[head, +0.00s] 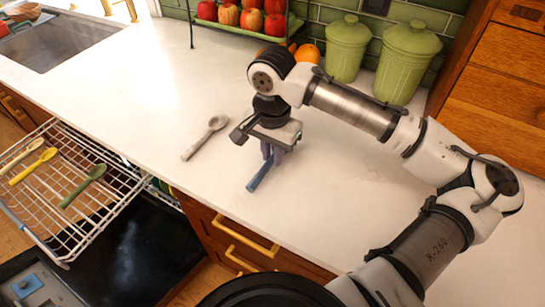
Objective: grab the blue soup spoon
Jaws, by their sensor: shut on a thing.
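The blue soup spoon (258,177) is at my gripper on the white counter, with its blue handle sticking out toward the front edge. My gripper (271,158) points down and is shut on the spoon. The rest of the spoon is hidden behind the fingers and the gripper body. I cannot tell whether the spoon still touches the counter.
A grey spoon (205,137) lies on the counter (330,225) to the left. The pulled-out dishwasher rack (95,225) holds a green spoon (83,186), a yellow spoon (33,166) and a beige spoon (22,155). Green canisters (405,62) and a fruit rack (240,30) stand behind.

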